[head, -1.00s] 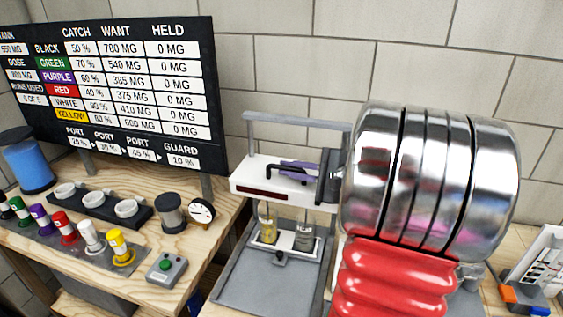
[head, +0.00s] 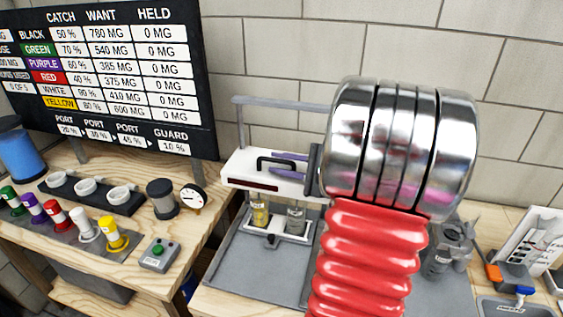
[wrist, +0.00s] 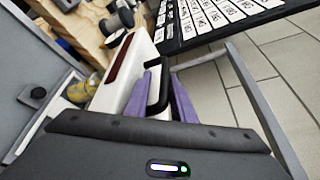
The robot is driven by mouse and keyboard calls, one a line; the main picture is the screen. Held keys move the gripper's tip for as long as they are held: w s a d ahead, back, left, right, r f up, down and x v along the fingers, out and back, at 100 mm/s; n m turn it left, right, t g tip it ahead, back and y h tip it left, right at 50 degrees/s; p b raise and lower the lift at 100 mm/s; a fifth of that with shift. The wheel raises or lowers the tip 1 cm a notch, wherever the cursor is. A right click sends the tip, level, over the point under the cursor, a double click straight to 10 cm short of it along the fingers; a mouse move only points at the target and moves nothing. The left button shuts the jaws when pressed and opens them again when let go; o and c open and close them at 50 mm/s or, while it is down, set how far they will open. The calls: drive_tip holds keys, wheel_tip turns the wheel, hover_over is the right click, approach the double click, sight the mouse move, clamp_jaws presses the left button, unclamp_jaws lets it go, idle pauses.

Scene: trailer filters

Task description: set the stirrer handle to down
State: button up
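The stirrer is a white box (head: 240,172) with a dark red strip, carried on a grey frame above two vials. My gripper (head: 284,165) is at the handle, coming from the right, with two purple fingers. In the wrist view, my gripper (wrist: 160,100) has its fingers apart, one on each side of the handle, with gaps showing. The handle's far end is partly hidden by the fingers in the head view.
A yellow vial (head: 259,212) and a grey vial (head: 295,217) stand under the stirrer on a grey tray (head: 245,268). The grey frame's top bar (head: 280,103) runs above my gripper. A black board (head: 110,75), a gauge (head: 193,198) and a green-button box (head: 159,254) are at left.

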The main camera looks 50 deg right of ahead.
drive_tip(key=shift+o, duration=0.2)
drive_tip(key=shift+a, duration=0.1)
drive_tip(key=shift+s, duration=0.15)
drive_tip(key=v, duration=1.3)
drive_tip(key=shift+s, duration=0.2)
drive_tip(key=shift+w+r, duration=0.1)
drive_tip(key=shift+r, duration=0.05)
